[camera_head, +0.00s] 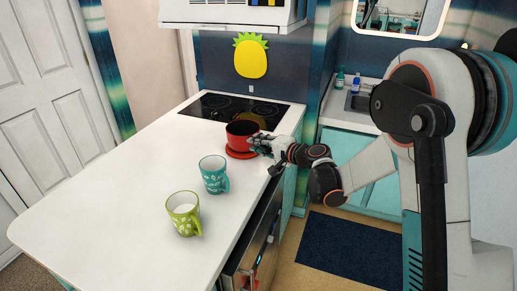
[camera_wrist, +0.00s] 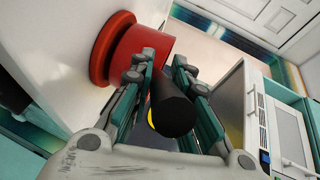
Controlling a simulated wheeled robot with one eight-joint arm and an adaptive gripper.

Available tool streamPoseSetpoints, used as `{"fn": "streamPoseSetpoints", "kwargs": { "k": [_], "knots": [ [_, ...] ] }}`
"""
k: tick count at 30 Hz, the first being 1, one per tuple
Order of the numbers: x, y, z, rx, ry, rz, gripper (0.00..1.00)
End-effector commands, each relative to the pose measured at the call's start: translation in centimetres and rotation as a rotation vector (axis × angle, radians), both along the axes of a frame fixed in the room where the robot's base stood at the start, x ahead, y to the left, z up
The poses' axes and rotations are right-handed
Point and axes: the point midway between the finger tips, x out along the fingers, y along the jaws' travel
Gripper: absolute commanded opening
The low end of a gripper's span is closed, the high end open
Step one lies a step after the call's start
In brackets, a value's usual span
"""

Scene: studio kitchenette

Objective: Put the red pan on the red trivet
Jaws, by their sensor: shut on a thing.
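The red pan (camera_head: 241,129) is upright over the red trivet (camera_head: 240,154) on the white counter, and its base appears to touch the trivet; a small gap cannot be ruled out. In the wrist view, the pan (camera_wrist: 148,45) sits against the wider disc of the trivet (camera_wrist: 103,48), roughly centred. My gripper (camera_head: 258,145) comes from the right side of the counter. In the wrist view its fingers (camera_wrist: 168,72) are shut on the pan's black handle (camera_wrist: 174,112), one finger on each side.
A teal patterned mug (camera_head: 213,174) and a green patterned mug (camera_head: 184,213) stand nearer on the white counter (camera_head: 110,190). A black cooktop (camera_head: 238,108) lies behind the pan. The counter's left part is clear. A dark mat (camera_head: 345,247) lies on the floor.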

Motion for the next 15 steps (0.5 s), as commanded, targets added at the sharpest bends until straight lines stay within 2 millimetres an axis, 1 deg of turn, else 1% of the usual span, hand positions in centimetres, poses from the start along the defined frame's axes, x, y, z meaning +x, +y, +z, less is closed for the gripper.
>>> {"fn": "streamPoseSetpoints", "kwargs": {
  "k": [1,2,9,12,13,14,15],
  "knots": [
    [0.0,0.0,-0.7,0.001,0.0,0.0,0.0],
    [-0.01,-0.01,-0.85,0.001,0.0,0.0,0.0],
    [-0.01,0.0,-0.77,0.001,-0.001,0.0,0.0],
    [-0.02,0.0,-1.05,0.001,-0.001,0.0,0.0],
    [-0.02,0.01,-1.07,0.0,0.0,0.0,0.21],
    [-0.02,0.01,-1.02,0.0,0.0,0.0,0.28],
    [-0.01,0.0,-1.0,0.0,0.0,0.0,0.37]
  ]
}}
